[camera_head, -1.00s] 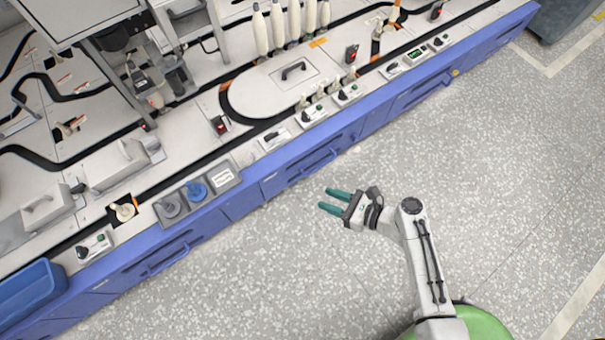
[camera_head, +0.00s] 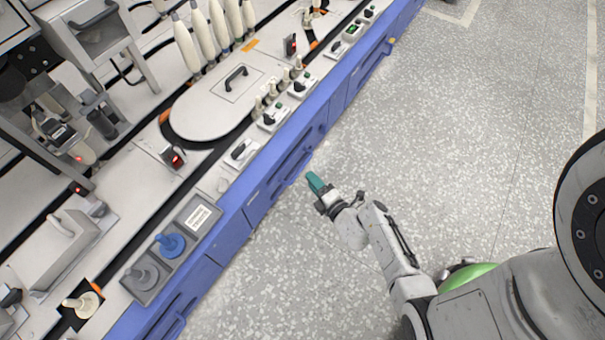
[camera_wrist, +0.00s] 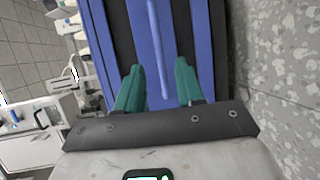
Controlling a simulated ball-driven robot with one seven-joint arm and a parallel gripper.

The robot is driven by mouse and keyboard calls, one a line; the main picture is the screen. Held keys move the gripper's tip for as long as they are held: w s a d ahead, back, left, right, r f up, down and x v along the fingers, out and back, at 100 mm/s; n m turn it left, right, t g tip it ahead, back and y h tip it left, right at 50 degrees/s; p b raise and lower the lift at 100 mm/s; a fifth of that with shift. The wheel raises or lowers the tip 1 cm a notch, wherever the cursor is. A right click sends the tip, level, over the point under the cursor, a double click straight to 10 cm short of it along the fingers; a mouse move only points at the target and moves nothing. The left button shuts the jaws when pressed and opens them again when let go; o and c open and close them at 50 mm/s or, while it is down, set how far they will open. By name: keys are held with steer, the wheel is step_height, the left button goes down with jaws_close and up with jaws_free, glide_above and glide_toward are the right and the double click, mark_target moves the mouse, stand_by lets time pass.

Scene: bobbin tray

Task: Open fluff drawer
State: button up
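A blue drawer front (camera_head: 292,160) with a long blue handle (camera_head: 296,158) is set in the machine's blue base, just up and left of my gripper (camera_head: 313,180). I cannot read any label that marks it as the fluff drawer. In the wrist view, the handle (camera_wrist: 153,40) runs as a bar between two dark strips, lined up with the gap between the green fingers. My gripper (camera_wrist: 158,88) is open, its fingers apart and pointing at the drawer front. I cannot tell whether the handle's near end lies between the fingers or just beyond them.
The machine's worktop (camera_head: 215,110) carries several white bobbins (camera_head: 205,38), switches and a grey tray (camera_head: 140,278) with a blue peg (camera_head: 170,245). Another blue drawer handle (camera_head: 168,325) is at lower left. Speckled floor (camera_head: 440,130) to the right is clear.

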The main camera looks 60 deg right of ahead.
steer(key=b+x, duration=0.2)
steer(key=x, duration=0.4)
jaws_close()
stand_by(0.3)
steer(key=shift+s, duration=0.1)
